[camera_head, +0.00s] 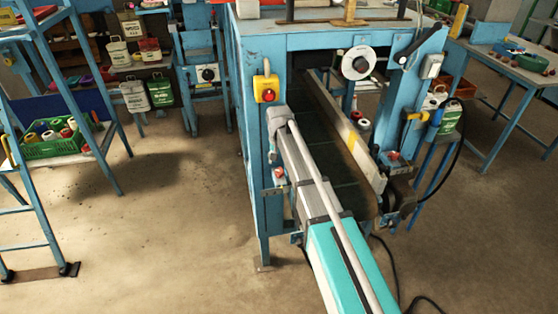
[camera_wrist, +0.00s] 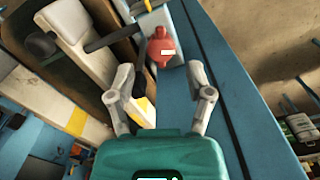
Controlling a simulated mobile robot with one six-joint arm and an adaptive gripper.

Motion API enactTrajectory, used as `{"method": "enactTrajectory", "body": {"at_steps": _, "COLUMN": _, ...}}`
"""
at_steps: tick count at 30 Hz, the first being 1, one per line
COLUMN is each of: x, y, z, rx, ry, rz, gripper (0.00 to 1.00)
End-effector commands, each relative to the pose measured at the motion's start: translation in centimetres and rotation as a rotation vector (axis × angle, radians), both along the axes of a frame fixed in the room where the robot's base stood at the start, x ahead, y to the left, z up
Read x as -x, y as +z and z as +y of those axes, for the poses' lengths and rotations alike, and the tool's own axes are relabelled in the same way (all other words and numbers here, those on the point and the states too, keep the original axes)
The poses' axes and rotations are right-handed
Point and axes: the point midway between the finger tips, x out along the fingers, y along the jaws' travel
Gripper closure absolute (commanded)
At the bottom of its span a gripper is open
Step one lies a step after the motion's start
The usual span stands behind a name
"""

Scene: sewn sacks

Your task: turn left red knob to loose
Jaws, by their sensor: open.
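The left red knob (camera_head: 278,174) is on the left side of the blue machine, just left of my arm in the head view. In the wrist view the red knob (camera_wrist: 161,47) sits on a pale plate and has a small white mark. My gripper (camera_wrist: 162,68) is open and empty, with a finger on either side below the knob. The knob lies just beyond the fingertips, roughly centred between them, and I see no contact. A second red knob (camera_head: 392,156) is on the machine's right side.
A yellow box with a red button (camera_head: 266,90) is on the machine's left front post. A pale guide rail (camera_head: 345,135) runs along the dark conveyor belt. Cables lie on the floor at the lower right. The floor left of the machine is clear.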

Motion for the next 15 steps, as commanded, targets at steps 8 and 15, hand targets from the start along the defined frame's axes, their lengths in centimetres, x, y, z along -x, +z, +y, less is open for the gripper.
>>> {"method": "enactTrajectory", "body": {"at_steps": 8, "x": 2.1, "y": -0.7, "z": -2.8, "rx": 0.000, "ry": 0.002, "rz": 0.000, "gripper": 0.33}}
{"method": "enactTrajectory", "body": {"at_steps": 15, "x": 4.1, "y": -1.4, "z": -5.5, "rx": 0.000, "ry": 0.007, "rz": 0.000, "gripper": 0.33}}
